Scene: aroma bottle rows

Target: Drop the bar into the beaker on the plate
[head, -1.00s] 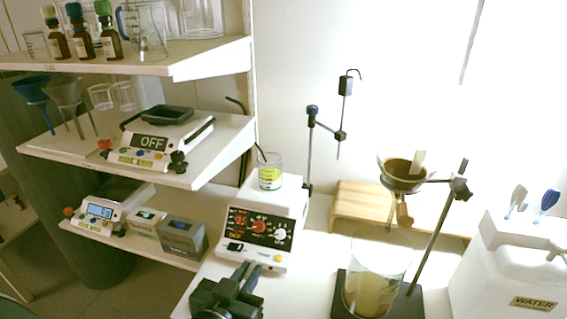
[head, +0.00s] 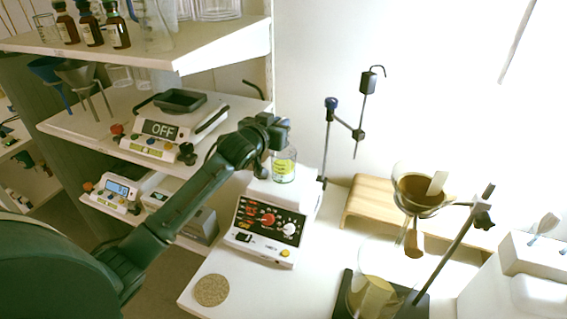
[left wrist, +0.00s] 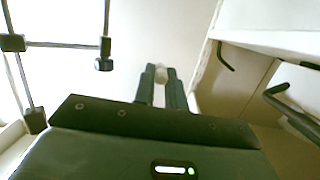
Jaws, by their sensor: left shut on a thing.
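The beaker (head: 284,167), clear with a yellow-green label, stands on the plate of the white stirrer (head: 267,222). My left gripper (head: 282,130) is at the beaker's top end in the head view; I cannot tell its exact height above the rim. In the left wrist view my left gripper (left wrist: 162,88) is shut on the bar (left wrist: 161,73), a small whitish piece between the fingertips. The bar is hidden in the head view. My right gripper is not in view.
A stand with a clamp rod (head: 328,130) rises right of the stirrer. A wooden stand (head: 370,205), a funnel (head: 418,190) and a larger beaker (head: 375,290) are further right. A shelf (head: 150,135) with an OFF-marked device is at left. A round coaster (head: 211,290) lies in front.

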